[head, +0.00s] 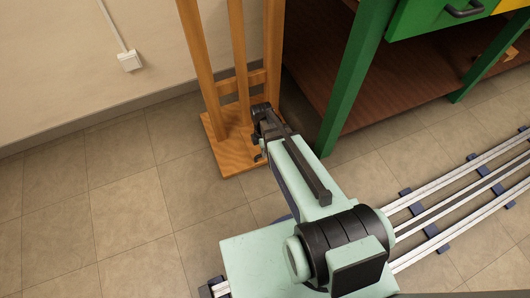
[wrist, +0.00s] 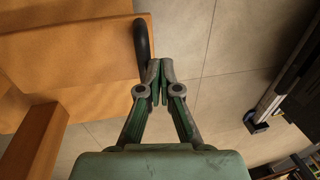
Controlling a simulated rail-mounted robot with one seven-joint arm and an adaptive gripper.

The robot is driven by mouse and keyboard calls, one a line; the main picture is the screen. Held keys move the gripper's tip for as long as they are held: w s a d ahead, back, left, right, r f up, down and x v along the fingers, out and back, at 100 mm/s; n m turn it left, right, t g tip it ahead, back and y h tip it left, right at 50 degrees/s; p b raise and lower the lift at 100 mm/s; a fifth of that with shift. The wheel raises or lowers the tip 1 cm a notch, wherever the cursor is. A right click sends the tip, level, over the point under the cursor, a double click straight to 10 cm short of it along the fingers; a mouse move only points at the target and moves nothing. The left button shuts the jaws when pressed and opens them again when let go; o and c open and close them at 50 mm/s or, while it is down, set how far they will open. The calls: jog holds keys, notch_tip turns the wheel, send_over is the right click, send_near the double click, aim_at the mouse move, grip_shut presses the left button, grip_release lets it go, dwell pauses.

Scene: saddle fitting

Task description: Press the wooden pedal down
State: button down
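A tall wooden stand (head: 236,85) with several upright posts rises from a flat wooden base (head: 234,160) on the floor, against the wall. I cannot make out a separate wooden pedal with certainty. In the wrist view, wooden boards (wrist: 90,65) fill the left side, and a dark curved bar (wrist: 141,38) stands at their right edge. My gripper (wrist: 160,72) has its fingertips together with nothing visible between them. The tips are close beside the dark bar; I cannot tell whether they touch. In the head view my arm covers much of the base's right side and most of the gripper.
A green-legged workbench (head: 352,85) with a brown lower shelf stands just right of the stand. Rails (head: 455,205) run along the floor at right. A white wall socket (head: 130,61) is at upper left. The tiled floor (head: 110,210) left of the stand is clear.

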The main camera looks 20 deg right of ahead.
notch_tip(320, 180, up, 13)
jog(key=s+p, duration=0.2)
jog(key=p, duration=0.3)
jog(key=shift+s+d+p, duration=0.2)
jog(key=shift+d+p, duration=0.05)
jog(key=shift+p, duration=0.1)
jog(key=shift+f, duration=0.1)
